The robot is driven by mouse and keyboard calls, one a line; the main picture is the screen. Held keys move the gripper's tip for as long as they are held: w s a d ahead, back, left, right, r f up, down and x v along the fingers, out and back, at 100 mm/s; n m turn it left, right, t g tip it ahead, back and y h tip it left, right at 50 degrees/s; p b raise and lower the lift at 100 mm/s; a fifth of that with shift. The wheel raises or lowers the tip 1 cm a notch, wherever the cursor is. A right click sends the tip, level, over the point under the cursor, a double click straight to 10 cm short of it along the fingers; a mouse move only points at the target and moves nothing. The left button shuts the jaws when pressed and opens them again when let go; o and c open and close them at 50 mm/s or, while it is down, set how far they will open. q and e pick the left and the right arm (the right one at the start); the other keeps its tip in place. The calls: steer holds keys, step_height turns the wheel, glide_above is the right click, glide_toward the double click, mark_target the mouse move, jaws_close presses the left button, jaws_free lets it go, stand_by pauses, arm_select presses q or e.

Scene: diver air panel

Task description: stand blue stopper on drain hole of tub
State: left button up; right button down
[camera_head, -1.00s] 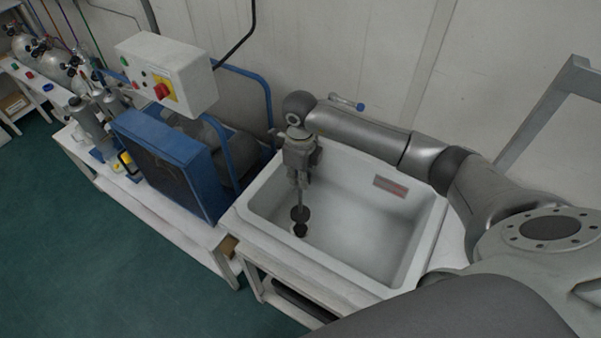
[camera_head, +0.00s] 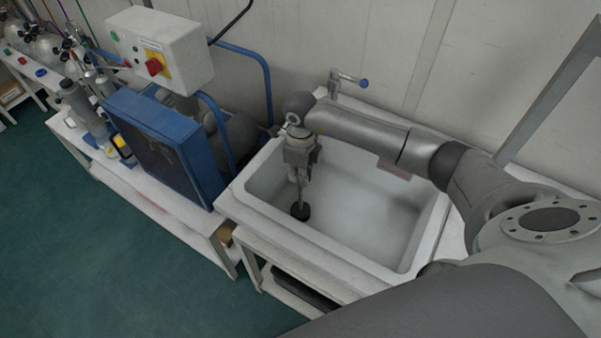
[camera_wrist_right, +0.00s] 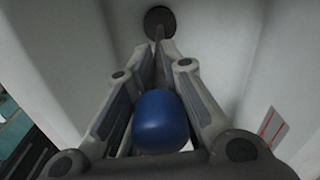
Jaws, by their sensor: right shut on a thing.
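The blue stopper has a rounded blue knob (camera_wrist_right: 160,122), a thin rod and a dark round disc (camera_head: 301,211) at its lower end. My right gripper (camera_head: 300,180) reaches down into the white tub (camera_head: 395,262) and is shut on the stopper. In the right wrist view the knob sits between the finger pads, and the rod runs out past the fingertips to the disc (camera_wrist_right: 160,22). The stopper looks about upright, with its disc low near the tub floor. The drain hole is not visible, apparently hidden by the disc; contact cannot be told. My left gripper is not in view.
A tap with a blue-tipped lever (camera_head: 347,80) stands behind the tub. A blue-framed compressor unit (camera_head: 165,150) and a white control box (camera_head: 160,47) stand to the left. The tub's right half is clear. A red-marked label (camera_wrist_right: 271,127) is on its wall.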

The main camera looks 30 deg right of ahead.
steer(key=shift+f+b, duration=0.6)
steer(key=shift+b, duration=0.05)
stand_by(1.1)
steer(key=c, duration=1.4)
jaws_free()
steer(key=shift+o, duration=0.3)
steer(key=shift+f, duration=0.1)
steer(key=o, duration=0.5)
steer(key=shift+r+p, duration=2.95)
steer(key=shift+r, duration=1.65)
steer(key=shift+s+f, duration=0.1)
